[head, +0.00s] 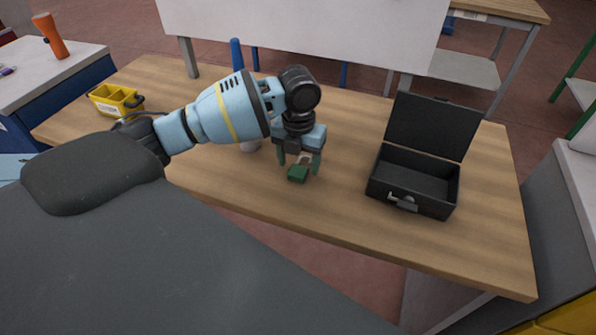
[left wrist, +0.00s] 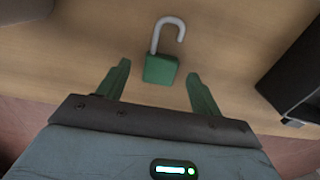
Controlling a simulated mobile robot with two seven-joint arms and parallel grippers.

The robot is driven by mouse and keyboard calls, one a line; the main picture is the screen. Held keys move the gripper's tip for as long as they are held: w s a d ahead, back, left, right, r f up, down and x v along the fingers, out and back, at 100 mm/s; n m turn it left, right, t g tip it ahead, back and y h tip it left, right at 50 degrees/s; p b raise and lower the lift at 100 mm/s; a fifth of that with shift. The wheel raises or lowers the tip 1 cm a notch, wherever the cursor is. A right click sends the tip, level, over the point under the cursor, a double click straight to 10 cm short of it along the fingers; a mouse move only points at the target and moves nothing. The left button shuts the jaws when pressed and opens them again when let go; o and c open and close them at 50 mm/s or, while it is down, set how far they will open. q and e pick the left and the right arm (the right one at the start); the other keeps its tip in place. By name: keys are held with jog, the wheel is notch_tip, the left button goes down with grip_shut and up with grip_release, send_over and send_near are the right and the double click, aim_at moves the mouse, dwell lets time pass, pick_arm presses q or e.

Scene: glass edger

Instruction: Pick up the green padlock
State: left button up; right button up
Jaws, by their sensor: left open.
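The green padlock (head: 298,173) lies on the wooden table below my left gripper (head: 299,165). In the left wrist view the padlock (left wrist: 160,69) has a green body and a grey shackle that stands open, pointing away from the gripper. My left gripper (left wrist: 158,84) is open, with one green finger to each side of the padlock's near end. The fingers do not touch the padlock in the wrist view. The exact height of the fingertips above the table is hard to tell. My right gripper is not in view.
An open black case (head: 415,180) stands on the table to the right of the padlock. A yellow bin (head: 116,99) sits at the far left. The table between padlock and case is clear.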

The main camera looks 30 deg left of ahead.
pick_arm(q)
jog(key=shift+f, duration=0.75)
jog(key=shift+c, duration=0.3)
jog(key=c, duration=1.1)
jog(key=shift+o, duration=0.2)
jog(key=shift+r, duration=0.15)
jog(key=shift+r, duration=0.55)
notch_tip(320, 180, up, 2)
jog(key=shift+w+r, duration=0.1)
jog(key=shift+r, duration=0.05)
jog(key=s+d, duration=0.2)
jog(key=s, duration=0.3)
jog(key=s+d+r, duration=0.1)
jog(key=s+d, duration=0.1)
jog(key=s, duration=0.2)
jog(key=s+d, duration=0.3)
jog(key=s, duration=0.2)
jog(key=shift+s+r+p, duration=0.2)
jog(key=shift+s+p, duration=0.1)
jog(key=shift+p, duration=0.1)
